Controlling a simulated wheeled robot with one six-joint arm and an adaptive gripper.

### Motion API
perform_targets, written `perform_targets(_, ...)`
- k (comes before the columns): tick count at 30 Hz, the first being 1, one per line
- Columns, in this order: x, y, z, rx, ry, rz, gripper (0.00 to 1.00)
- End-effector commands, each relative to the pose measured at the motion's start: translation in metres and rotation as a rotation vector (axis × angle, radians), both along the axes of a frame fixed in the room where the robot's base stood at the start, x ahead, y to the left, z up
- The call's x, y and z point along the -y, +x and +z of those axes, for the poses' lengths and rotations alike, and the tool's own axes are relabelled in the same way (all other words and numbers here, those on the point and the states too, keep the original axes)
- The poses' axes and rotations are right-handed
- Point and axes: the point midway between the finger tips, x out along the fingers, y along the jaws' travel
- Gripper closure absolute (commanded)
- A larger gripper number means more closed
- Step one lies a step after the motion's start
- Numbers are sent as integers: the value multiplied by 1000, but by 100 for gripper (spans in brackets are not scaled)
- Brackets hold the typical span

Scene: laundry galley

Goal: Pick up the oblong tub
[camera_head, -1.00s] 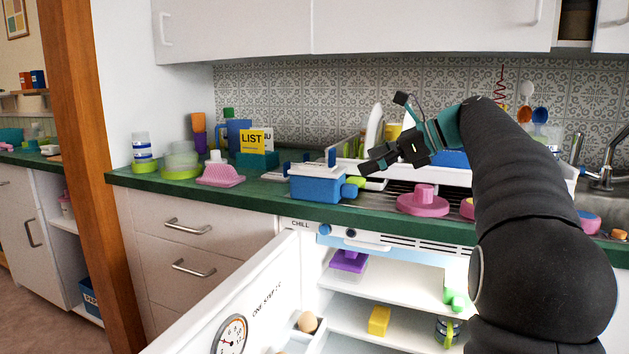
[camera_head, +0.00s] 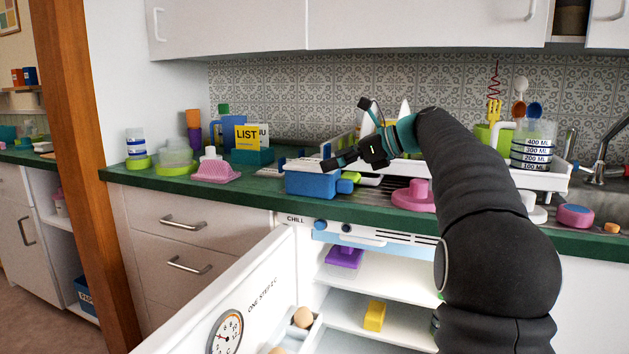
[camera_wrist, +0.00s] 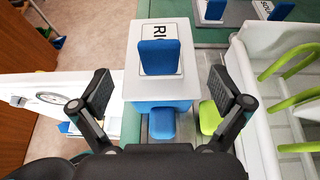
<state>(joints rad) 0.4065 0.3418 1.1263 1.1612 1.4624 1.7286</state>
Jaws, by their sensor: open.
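The oblong tub looks to be the blue box (camera_head: 310,185) with a pale lid on the counter above the open fridge. In the wrist view its pale lid (camera_wrist: 136,88) carries an upright blue grip (camera_wrist: 160,58) and a label partly reading "RI". My gripper (camera_head: 344,134) is open above the tub's right end in the head view. In the wrist view the fingers of my gripper (camera_wrist: 162,88) stand apart on either side of the lid, with nothing held. I cannot tell how far above the tub they are.
A blue handle (camera_wrist: 161,124) and a green handle (camera_wrist: 209,117) lie close beside the tub. A white rack (camera_wrist: 262,110) stands right of it. A pink lidded item (camera_head: 414,197) and pink brush (camera_head: 215,171) are on the counter. The fridge door (camera_head: 222,312) hangs open below.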

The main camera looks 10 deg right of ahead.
Motion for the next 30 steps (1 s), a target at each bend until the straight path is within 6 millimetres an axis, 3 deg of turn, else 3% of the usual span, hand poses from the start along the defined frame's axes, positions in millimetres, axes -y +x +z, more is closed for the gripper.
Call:
perform_targets(9,-33,21,-14,0,0,3,0)
perform_targets(17,-37,25,-16,0,0,0,0)
perform_targets(18,-37,25,-16,1,0,0,3)
perform_targets(26,-37,24,-16,-1,-1,0,67)
perform_targets(30,-38,24,-15,1,0,0,67)
